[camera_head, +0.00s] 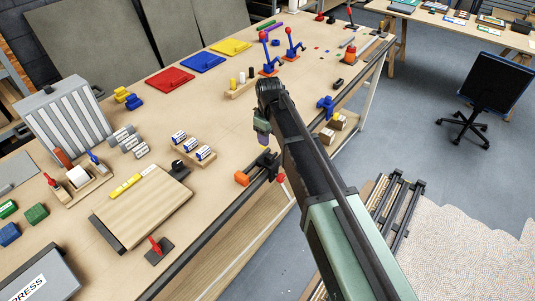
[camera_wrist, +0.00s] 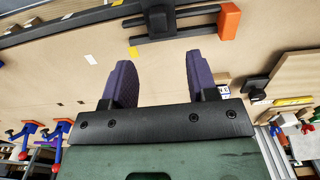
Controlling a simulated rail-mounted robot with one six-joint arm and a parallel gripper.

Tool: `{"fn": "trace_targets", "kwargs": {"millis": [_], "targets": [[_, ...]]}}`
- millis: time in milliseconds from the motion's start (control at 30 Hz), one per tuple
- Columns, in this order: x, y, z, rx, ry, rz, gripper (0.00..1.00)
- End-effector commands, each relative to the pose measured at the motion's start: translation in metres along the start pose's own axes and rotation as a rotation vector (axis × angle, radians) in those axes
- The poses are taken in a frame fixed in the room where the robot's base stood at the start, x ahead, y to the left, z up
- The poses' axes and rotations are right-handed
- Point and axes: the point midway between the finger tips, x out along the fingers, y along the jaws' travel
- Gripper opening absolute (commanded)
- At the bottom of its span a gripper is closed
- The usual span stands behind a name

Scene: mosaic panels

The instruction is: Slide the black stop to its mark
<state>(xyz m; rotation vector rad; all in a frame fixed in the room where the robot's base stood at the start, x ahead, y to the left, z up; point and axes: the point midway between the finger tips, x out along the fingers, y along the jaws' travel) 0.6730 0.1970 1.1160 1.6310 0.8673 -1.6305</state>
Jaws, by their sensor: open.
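My gripper (camera_head: 263,141) hangs above the front part of the bench. In the wrist view its two purple fingers (camera_wrist: 158,66) are apart with only bare tabletop between them. A black piece with an orange block (camera_head: 265,163) sits at the bench's front edge, and in the wrist view it shows as a dark bar with a stem (camera_wrist: 159,20), beyond my fingertips. Another small black block (camera_head: 178,166) stands at the corner of a wooden board; it also shows in the wrist view (camera_wrist: 256,86). I cannot tell which is the stop. A yellow mark (camera_wrist: 133,52) and a white mark (camera_wrist: 90,59) lie on the tabletop.
The wooden board (camera_head: 140,215) with a yellow strip lies at front left, a red-handled clamp (camera_head: 157,245) near it. A wooden holder with white-and-blue pieces (camera_head: 193,149) stands behind. Red and blue levers (camera_head: 268,55) stand farther back.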

Motion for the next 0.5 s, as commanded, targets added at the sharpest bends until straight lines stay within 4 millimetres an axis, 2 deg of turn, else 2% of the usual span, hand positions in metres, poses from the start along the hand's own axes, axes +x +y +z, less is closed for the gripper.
{"fn": "trace_targets", "kwargs": {"millis": [400,500], "targets": [[0.091,0.0,0.001,0.003,0.0,0.0,0.53],[0.104,0.0,0.001,0.004,0.0,0.0,0.53]]}}
